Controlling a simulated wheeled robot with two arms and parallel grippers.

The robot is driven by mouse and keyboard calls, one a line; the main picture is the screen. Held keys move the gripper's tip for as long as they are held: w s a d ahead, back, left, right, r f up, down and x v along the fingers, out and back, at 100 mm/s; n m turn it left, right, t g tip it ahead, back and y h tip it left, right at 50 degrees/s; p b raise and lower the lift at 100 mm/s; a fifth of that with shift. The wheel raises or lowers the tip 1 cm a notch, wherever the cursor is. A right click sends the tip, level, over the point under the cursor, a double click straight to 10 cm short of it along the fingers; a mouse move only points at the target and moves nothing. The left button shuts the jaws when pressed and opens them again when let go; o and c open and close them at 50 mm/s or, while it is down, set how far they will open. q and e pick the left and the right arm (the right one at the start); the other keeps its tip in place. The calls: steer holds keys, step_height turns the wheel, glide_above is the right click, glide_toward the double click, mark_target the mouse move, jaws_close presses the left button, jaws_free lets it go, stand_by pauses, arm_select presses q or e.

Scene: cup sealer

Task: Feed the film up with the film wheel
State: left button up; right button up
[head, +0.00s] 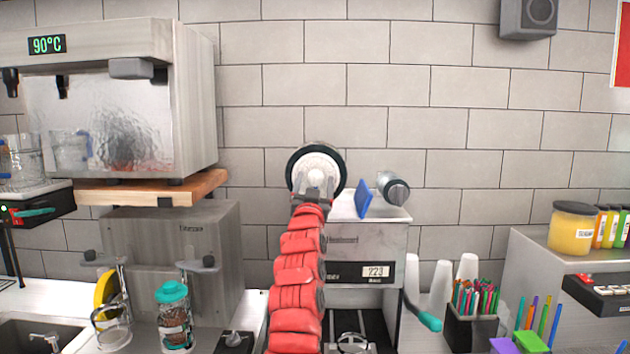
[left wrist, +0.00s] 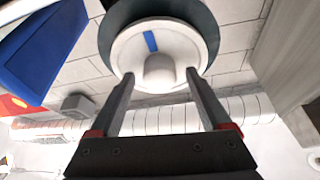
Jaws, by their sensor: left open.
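The film wheel (head: 316,160), a white disc with a dark rim, stands at the top left of the cup sealer (head: 350,240). In the left wrist view the wheel (left wrist: 128,58) has a rounded white hub knob and a blue mark on its face. My left gripper (head: 314,192) is at the wheel's lower face. Its fingers (left wrist: 159,77) are apart, one on each side of the knob; I cannot tell whether they touch it. My red left arm hides part of the sealer's left side. The right gripper is not in view.
A grey roller end (head: 395,190) and a blue plate (head: 363,198) are right of the wheel. A hot-water machine (head: 120,95) stands on a wooden shelf (head: 205,188) at left. White cups (head: 467,266) and a pen holder (head: 470,325) stand at right. The tiled wall is close behind.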

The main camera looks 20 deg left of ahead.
arm_select(q)
jaws_close()
stand_by(0.3)
steer(key=shift+m, duration=0.3)
